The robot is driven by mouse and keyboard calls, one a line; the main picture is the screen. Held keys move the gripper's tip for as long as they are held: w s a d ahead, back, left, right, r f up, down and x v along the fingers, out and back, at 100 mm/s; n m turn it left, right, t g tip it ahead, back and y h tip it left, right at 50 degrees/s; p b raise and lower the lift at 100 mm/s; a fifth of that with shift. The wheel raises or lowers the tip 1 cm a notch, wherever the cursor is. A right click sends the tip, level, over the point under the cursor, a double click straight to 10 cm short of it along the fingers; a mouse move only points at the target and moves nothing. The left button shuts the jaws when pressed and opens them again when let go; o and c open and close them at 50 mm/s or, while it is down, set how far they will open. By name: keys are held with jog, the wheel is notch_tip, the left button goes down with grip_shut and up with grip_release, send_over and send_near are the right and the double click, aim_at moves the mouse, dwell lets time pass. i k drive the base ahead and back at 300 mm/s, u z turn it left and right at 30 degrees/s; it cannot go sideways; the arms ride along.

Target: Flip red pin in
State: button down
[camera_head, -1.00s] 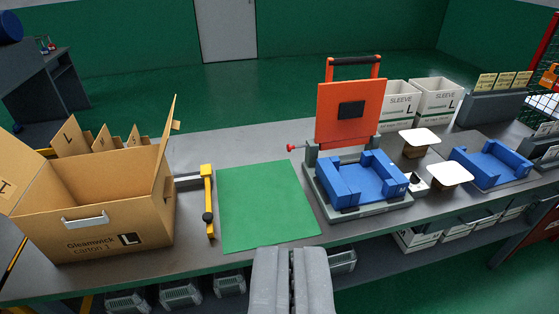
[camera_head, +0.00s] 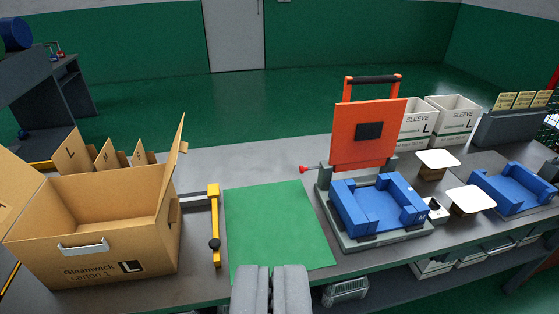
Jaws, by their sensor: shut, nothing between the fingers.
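The red pin (camera_head: 303,169) sticks out to the left from the hinge side of a press-like fixture, low beside its raised orange lid (camera_head: 364,134). The lid stands upright with a black handle bar on top and a black pad on its face. Below it is a blue cradle (camera_head: 378,207) on a grey base, with nothing lying in it. My gripper (camera_head: 272,270) is at the bottom middle, shut and empty. In the picture it shows over the near edge of the green mat, below and left of the pin and apart from it.
A green mat (camera_head: 279,226) lies left of the fixture. A yellow bar stop (camera_head: 214,226) and an open carton (camera_head: 89,251) stand further left. White sleeve boxes (camera_head: 453,117), white-topped blocks (camera_head: 470,199) and a second blue cradle (camera_head: 514,191) are to the right.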

aim_at(302, 169)
jog(key=u, duration=0.2)
jog(key=i, duration=1.35)
jog(key=z, duration=0.4)
